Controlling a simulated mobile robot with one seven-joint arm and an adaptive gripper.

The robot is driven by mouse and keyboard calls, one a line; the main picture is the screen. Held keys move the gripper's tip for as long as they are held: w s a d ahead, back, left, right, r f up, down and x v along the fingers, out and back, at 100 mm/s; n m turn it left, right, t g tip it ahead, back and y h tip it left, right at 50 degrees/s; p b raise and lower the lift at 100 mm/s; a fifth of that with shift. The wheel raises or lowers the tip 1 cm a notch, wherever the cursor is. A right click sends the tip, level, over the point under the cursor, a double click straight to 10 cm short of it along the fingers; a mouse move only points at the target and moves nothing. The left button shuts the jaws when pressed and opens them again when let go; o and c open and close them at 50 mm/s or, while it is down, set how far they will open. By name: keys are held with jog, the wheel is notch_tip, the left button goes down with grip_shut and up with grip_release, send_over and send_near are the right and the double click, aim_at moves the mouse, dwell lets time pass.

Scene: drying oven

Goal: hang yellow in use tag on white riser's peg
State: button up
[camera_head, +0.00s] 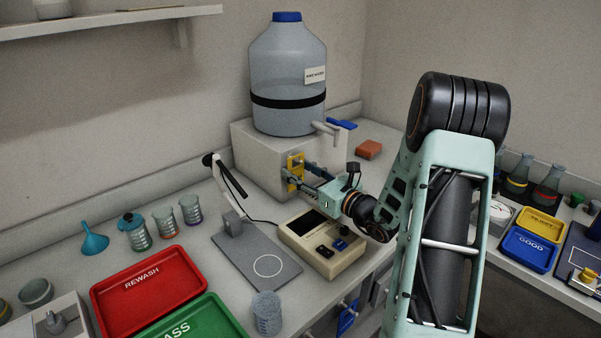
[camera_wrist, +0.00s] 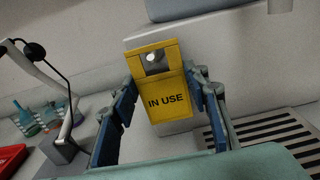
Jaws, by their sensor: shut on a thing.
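The yellow IN USE tag (camera_wrist: 167,101) is upright, slightly tilted, between the fingers of my gripper (camera_wrist: 165,92) in the wrist view. My gripper is shut on it by its side edges. In the head view the tag (camera_head: 294,170) is in front of the near face of the white riser (camera_head: 257,155), with my gripper (camera_head: 300,178) coming from the right. The riser also shows behind the tag in the wrist view (camera_wrist: 235,65). A pale, round shape shows in the tag's top opening; I cannot tell whether the peg passes through it.
A large blue-capped carboy (camera_head: 287,85) stands on the riser, its tap (camera_head: 327,129) to the right. A beige instrument (camera_head: 322,245) and a lamp (camera_head: 228,180) are close below and left. Red (camera_head: 150,287) and green (camera_head: 195,322) trays lie front left.

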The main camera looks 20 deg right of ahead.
dwell(0.3)
jog(key=o, duration=0.8)
